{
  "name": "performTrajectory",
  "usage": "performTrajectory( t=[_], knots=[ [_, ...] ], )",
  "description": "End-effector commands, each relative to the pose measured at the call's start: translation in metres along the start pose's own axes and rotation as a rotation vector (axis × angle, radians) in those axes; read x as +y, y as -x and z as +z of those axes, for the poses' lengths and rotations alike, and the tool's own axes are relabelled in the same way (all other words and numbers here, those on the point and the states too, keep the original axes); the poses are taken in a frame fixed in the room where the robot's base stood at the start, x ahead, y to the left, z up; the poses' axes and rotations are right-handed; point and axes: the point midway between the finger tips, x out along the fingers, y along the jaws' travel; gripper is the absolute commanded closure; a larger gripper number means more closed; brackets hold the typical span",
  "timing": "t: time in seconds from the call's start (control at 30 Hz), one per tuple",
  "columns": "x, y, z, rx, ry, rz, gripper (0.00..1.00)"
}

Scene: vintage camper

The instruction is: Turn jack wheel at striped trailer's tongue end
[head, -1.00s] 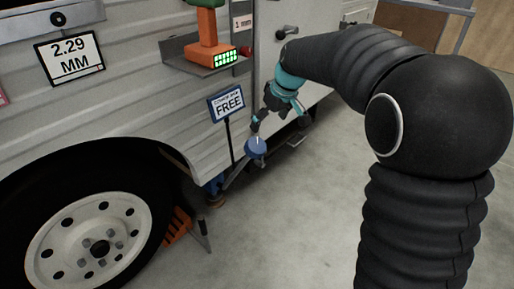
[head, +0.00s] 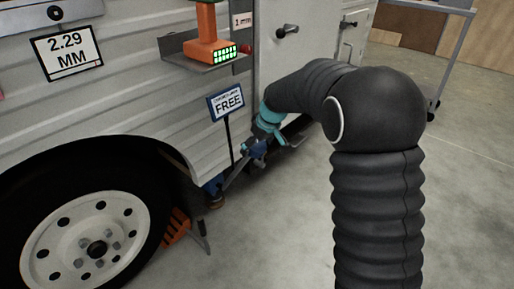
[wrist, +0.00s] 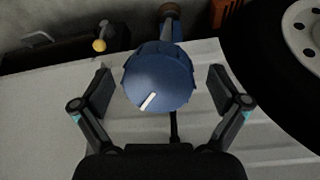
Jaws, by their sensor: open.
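The blue jack wheel (wrist: 160,72) is a round, ridged knob with a white mark on its face, seen nearly face-on in the wrist view. The mark points to the lower left. My gripper (wrist: 158,92) is open, with one finger on each side of the wheel and a visible gap to both. In the head view, my gripper (head: 256,152) is low beside the trailer and partly hides the wheel. A sign reading "FREE" (head: 227,103) stands on a post just left of it. The striped trailer (head: 140,90) fills the left side.
A wheel with a black tyre (head: 90,235) and an orange chock (head: 176,226) are at the lower left. A shelf (head: 192,56) with an orange device (head: 210,48) juts out above. The floor (head: 270,230) at right is clear, apart from a cart (head: 437,85) at the back.

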Motion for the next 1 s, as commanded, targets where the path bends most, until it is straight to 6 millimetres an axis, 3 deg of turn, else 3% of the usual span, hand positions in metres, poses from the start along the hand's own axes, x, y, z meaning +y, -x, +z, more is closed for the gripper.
performTrajectory(
  t=[0.3,0.57,1.0],
  knots=[
    [0.0001,-0.0026,-0.0002,0.001,0.0,0.0,0.02],
    [0.0,-0.0026,0.0,0.0,0.0,0.0,0.62],
    [-0.0007,-0.0017,-0.0003,-0.008,-0.079,-0.011,0.62]
  ],
)
